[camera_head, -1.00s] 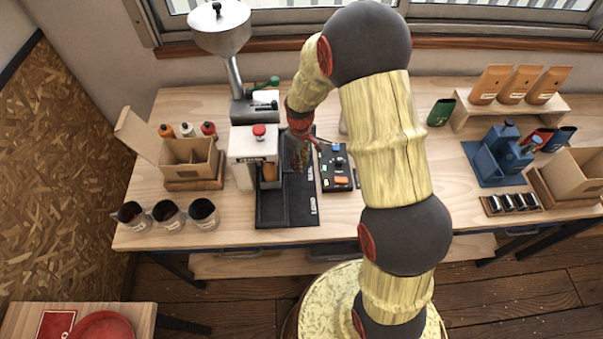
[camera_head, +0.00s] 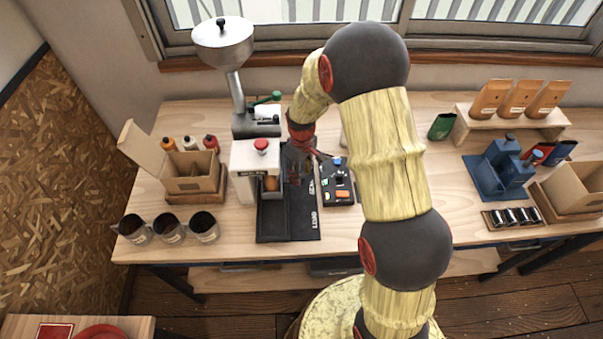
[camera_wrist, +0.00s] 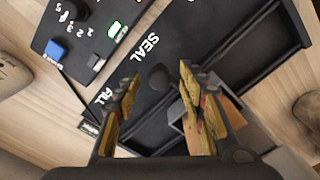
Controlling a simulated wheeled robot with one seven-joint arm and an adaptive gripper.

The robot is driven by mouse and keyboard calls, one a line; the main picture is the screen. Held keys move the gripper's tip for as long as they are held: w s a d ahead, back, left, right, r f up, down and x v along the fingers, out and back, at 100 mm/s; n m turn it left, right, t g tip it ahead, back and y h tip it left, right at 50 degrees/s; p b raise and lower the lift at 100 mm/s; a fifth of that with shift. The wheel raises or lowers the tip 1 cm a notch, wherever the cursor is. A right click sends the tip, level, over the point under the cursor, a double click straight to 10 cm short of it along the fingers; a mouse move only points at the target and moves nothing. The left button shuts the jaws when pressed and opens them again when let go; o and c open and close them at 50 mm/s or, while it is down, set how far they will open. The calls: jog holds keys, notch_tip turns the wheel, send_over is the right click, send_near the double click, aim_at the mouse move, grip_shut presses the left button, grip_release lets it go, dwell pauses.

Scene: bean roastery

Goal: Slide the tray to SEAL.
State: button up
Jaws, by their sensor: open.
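A long black rail base (camera_head: 290,222) lies on the bench, with LOAD lettered at its near end. In the wrist view the base (camera_wrist: 270,40) shows SEAL and a partly hidden FILL. A small grey tray (camera_wrist: 176,112) with a brown pouch (camera_wrist: 200,122) sits on it; the pouch (camera_head: 270,184) also shows under the white-fronted machine in the head view. My gripper (camera_wrist: 160,72) is open, pointing down over the base; in the head view my gripper (camera_head: 301,168) is partly hard to make out.
The white-fronted machine (camera_head: 243,160) with a red button stands left of my gripper. A black control panel (camera_head: 338,182) lies close on the right. A hopper grinder (camera_head: 224,45) stands behind. Metal cups (camera_head: 168,220) and a cardboard box (camera_head: 190,178) are left. The bench front right of the base is clear.

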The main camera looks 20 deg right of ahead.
notch_tip(320, 180, up, 12)
dwell(0.6)
dwell(0.5)
jog(key=s+a+r+m+t+b, duration=0.1)
jog(key=s+r, duration=0.3)
jog(key=s, duration=0.4)
jog(key=s+a+r+m+t+b, duration=0.1)
jog(key=s+r+b, duration=0.3)
jog(key=s, duration=0.5)
jog(key=s+a+r+m+t+b, duration=0.2)
jog(key=s+r, duration=0.3)
jog(key=s, duration=0.4)
jog(key=shift+s+r+m+t+b, duration=0.2)
jog(key=shift+r+m+t+b, duration=0.15)
jog(key=shift+m+t, duration=0.4)
